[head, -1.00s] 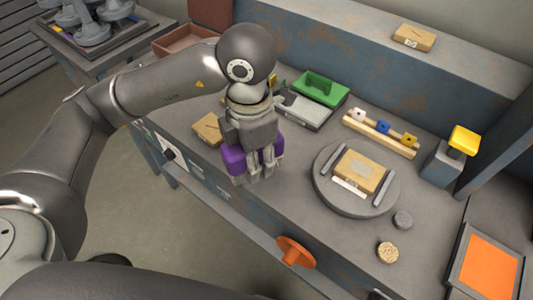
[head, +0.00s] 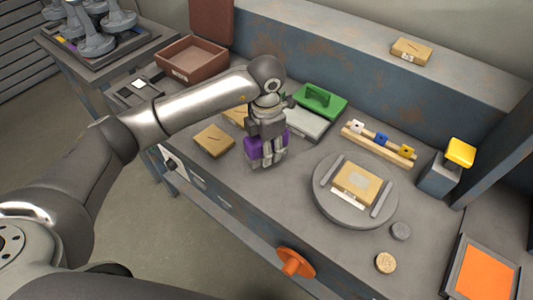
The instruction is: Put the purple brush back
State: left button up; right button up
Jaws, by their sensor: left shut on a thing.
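The purple brush (head: 252,146) is partly hidden behind the fingers of my left gripper (head: 268,162). My left gripper points down and is shut on it, over the left part of the grey bench top. I cannot tell whether the brush touches the bench. My right gripper is not in view.
Cardboard pieces (head: 213,141) lie left of the gripper. A round turntable (head: 324,205) carries a cardboard box with two grey bars. A wooden rack (head: 386,150) holds coloured blocks. A reddish-brown open box (head: 196,66) stands at the back left. An orange handwheel (head: 294,262) sticks out from the front.

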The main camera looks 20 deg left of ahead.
pick_arm(q)
jog(key=shift+w+f, duration=0.2)
jog(key=shift+f, duration=1.55)
jog(key=shift+f, duration=0.1)
jog(key=shift+f, duration=0.15)
jog(key=o, duration=0.9)
notch_tip(320, 180, up, 13)
jog(key=shift+f+b, duration=0.2)
jog(key=shift+b, duration=0.2)
